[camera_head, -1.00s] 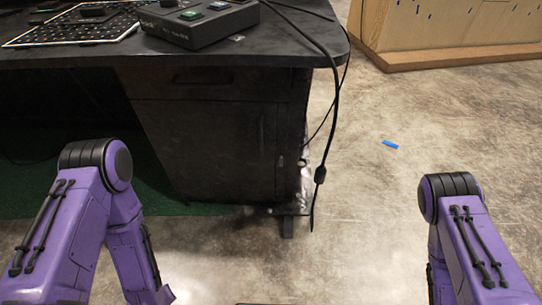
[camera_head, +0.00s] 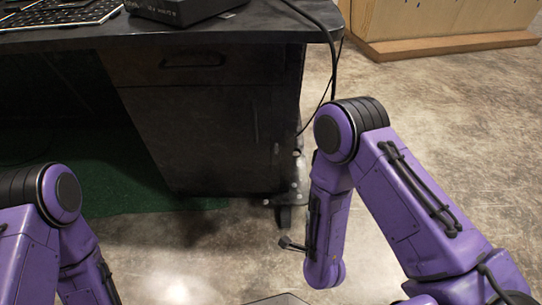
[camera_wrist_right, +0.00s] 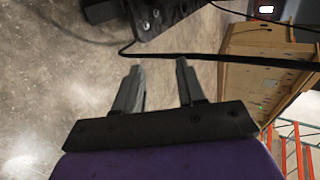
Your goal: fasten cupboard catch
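The dark cupboard (camera_head: 205,140) stands under the right end of the black desk. Its door looks closed, with a thin upright handle or seam near its right edge. The catch is too small and dark to make out. My right gripper (camera_head: 290,243) shows small below and in front of the cupboard, apart from it. In the right wrist view the right gripper (camera_wrist_right: 158,65) is open, with two separate grey fingers and nothing between them. My left arm enters at the lower left; its gripper is out of view.
The black desk top (camera_head: 240,27) carries a keyboard (camera_head: 75,12) and a dark box (camera_head: 185,8). A cable (camera_wrist_right: 225,58) hangs at the desk's right end and crosses beyond my right fingers. A wooden cabinet (camera_head: 440,20) stands at the back right. The floor between is clear.

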